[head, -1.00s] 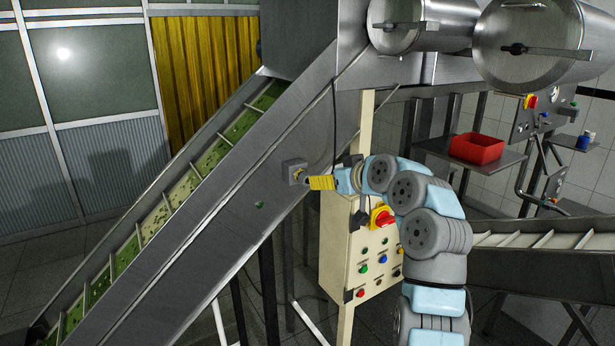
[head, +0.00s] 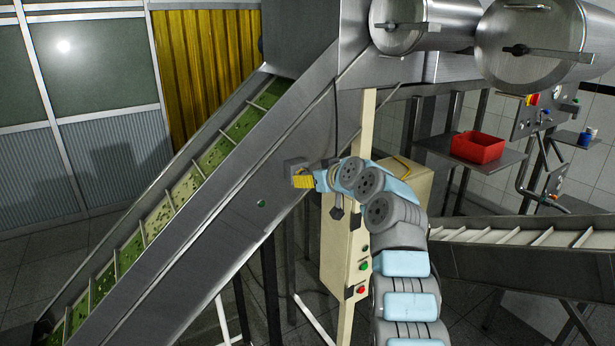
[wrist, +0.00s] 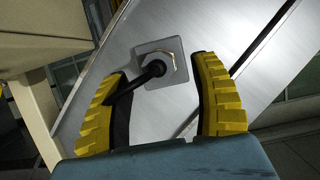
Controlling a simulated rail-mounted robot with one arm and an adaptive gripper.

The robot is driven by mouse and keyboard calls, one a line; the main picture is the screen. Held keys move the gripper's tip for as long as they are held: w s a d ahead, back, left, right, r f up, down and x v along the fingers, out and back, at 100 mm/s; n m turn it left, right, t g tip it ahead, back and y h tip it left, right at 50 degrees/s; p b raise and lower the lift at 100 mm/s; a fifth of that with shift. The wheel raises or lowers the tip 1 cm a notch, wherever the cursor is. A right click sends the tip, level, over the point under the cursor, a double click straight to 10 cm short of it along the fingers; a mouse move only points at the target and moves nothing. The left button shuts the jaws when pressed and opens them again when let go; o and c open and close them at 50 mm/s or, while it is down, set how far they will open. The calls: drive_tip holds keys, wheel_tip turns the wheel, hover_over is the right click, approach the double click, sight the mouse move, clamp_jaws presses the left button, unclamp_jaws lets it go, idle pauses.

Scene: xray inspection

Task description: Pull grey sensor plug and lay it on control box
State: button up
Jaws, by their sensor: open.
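The sensor plug (wrist: 156,68) sits at a square grey plate (wrist: 172,48) on the steel conveyor side in the wrist view. It looks dark grey, with a black cable running down left from it and a brass-coloured ring behind. My gripper (wrist: 160,75) is open, one yellow-padded finger on each side of the plug, with gaps on both sides. In the head view my gripper (head: 303,181) is right at the mounting plate (head: 294,164) and hides the plug. The cream control box (head: 338,262) stands below and right of it, partly hidden by my arm.
The inclined conveyor (head: 215,200) with its green belt fills the left side. A cream post (head: 366,120) rises beside the control box. A red bin (head: 477,147) rests on a shelf at right, above a second conveyor (head: 520,237).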

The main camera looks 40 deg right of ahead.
drive_tip(key=shift+p+x, duration=0.35)
drive_tip(key=shift+x, duration=0.65)
drive_tip(key=shift+f, duration=0.1)
clamp_jaws()
